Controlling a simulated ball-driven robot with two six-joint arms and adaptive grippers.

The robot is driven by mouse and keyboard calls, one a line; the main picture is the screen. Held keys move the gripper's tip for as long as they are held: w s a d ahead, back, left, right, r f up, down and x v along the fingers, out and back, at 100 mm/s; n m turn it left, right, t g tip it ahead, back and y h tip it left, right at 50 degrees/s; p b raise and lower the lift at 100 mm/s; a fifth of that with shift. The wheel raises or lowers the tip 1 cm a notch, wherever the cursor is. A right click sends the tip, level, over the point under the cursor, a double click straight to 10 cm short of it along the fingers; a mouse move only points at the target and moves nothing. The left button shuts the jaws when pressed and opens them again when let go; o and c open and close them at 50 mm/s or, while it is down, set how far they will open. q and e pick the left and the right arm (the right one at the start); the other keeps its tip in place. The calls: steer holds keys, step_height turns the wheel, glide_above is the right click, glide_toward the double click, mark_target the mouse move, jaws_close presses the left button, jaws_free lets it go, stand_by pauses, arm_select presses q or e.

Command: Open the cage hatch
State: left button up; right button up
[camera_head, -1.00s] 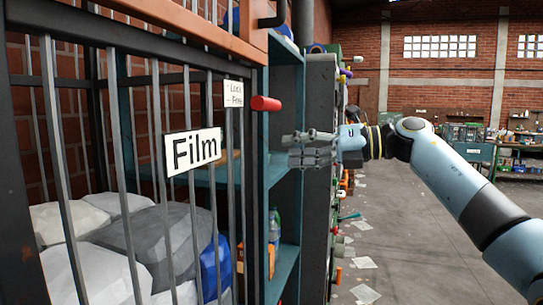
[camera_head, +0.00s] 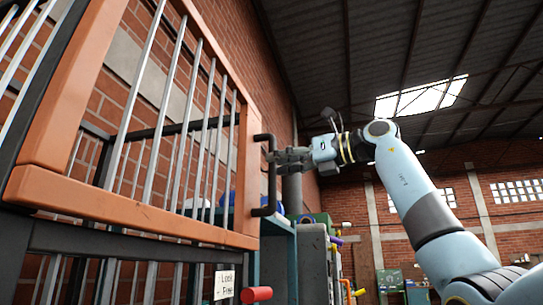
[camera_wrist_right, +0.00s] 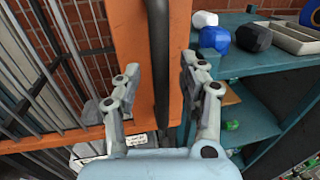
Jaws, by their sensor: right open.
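The cage hatch is an orange frame (camera_head: 130,207) with upright grey bars, on the left of the head view. It looks closed against the cage. A black handle (camera_head: 257,211) stands on its right edge. In the right wrist view, the handle (camera_wrist_right: 161,50) runs upright between the spread fingers of the gripper (camera_wrist_right: 161,76), with gaps on both sides. Below the hatch are a red knob (camera_head: 256,295) and a "Lock / Free" label (camera_head: 224,285). My left gripper is not in view.
A blue-green shelf (camera_wrist_right: 247,63) stands right beside the cage, holding a blue item (camera_wrist_right: 254,38) and a grey tray (camera_wrist_right: 295,38). Grey cabinets (camera_head: 311,262) stand beyond it.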

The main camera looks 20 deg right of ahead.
steer(key=shift+p+x, duration=0.35)
steer(key=shift+x, duration=0.95)
jaws_close()
steer(key=shift+w, duration=0.1)
